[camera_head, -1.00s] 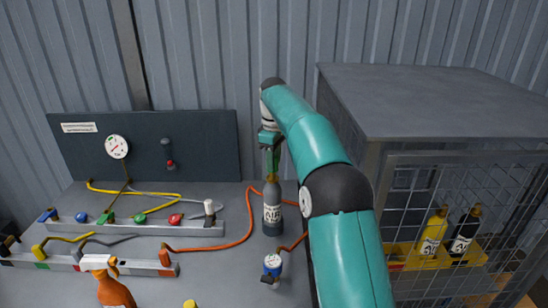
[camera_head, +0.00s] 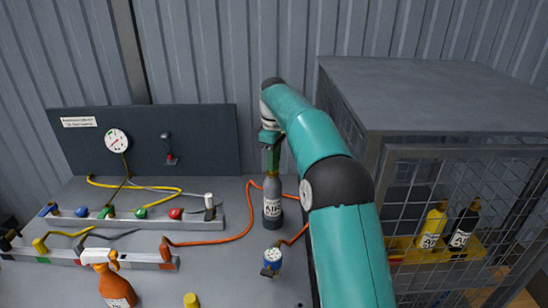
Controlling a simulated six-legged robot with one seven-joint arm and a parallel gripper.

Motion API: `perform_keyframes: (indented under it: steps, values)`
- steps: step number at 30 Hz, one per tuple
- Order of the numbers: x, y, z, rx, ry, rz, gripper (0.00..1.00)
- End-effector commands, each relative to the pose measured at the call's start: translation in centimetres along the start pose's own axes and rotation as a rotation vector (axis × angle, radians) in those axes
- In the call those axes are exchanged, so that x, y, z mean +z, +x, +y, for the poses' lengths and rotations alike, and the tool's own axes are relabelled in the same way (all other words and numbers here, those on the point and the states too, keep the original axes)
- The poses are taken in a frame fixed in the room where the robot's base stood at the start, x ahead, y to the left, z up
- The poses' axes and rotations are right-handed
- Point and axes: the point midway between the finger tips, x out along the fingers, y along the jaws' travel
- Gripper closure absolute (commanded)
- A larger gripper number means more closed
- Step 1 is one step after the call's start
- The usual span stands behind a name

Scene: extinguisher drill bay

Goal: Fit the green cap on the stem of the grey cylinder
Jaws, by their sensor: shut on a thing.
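The grey cylinder (camera_head: 272,207), with a white label reading AIR, stands upright on the bench at centre. Its narrow neck shows a yellowish band at the top, where the stem is. My gripper (camera_head: 272,168) points down directly over the cylinder's top. It is shut on a small green piece, which I take to be the green cap; the fingers hide most of it. The gripper and cap are in line with the stem. At this size I cannot tell whether the cap touches the stem or sits on it.
A rail of coloured fittings (camera_head: 160,226) and an orange spray bottle (camera_head: 116,288) are at left. A mesh cage (camera_head: 420,190) stands at right.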

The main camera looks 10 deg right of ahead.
Motion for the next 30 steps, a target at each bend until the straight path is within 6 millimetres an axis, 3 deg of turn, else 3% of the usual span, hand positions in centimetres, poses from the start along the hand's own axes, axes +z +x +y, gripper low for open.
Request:
perform_keyframes:
  steps: [30]
  values:
    - [-0.01, 0.88, 0.0, 0.0, 0.0, 0.0, 0.93]
